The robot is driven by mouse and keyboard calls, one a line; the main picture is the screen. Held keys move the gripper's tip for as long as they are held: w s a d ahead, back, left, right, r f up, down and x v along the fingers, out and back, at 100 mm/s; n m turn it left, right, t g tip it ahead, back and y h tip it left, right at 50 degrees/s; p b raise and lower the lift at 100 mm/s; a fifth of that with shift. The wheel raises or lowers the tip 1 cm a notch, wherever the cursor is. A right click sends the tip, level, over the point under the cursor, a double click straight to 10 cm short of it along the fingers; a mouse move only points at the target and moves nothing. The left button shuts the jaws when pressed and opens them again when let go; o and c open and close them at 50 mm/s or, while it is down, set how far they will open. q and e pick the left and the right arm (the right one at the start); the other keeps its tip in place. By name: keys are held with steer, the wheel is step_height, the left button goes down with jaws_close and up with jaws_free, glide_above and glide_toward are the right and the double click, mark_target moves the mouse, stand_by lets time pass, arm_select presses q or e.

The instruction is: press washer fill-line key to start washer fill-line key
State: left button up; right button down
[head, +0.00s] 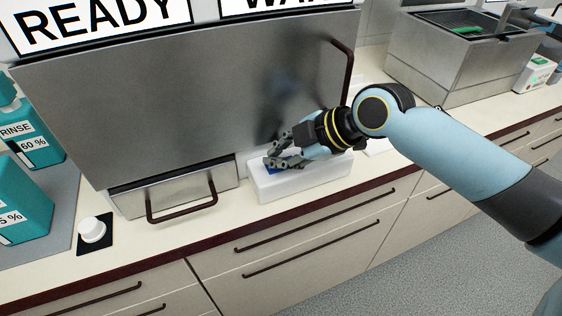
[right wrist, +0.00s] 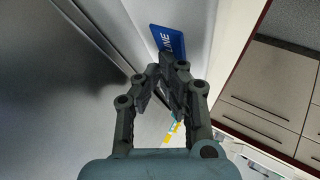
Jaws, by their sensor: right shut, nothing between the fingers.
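The blue washer fill-line key (head: 273,171) is on the white box (head: 310,179) in front of the steel washer (head: 190,95). In the right wrist view the key (right wrist: 168,41) shows white letters reading "LINE"; the rest of its label is hidden behind the fingers. My right gripper (head: 270,161) is shut and empty, with its fingertips just over the key. In the right wrist view the gripper's fingertips (right wrist: 166,68) lie at the key's near edge. I cannot tell whether they touch it. My left gripper is not in view.
A drawer with a dark handle (head: 182,205) is under the washer front. A white round knob (head: 92,229) sits on a black plate to the left, near teal bottles (head: 22,205). A steel basin (head: 455,60) stands at the right. The counter's front strip is clear.

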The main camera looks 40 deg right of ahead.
steer(key=shift+r+p, duration=0.75)
steer(key=shift+r, duration=0.1)
steer(key=shift+r, duration=0.1)
step_height(320, 180, up, 5)
steer(key=p, duration=0.4)
stand_by(0.3)
stand_by(0.5)
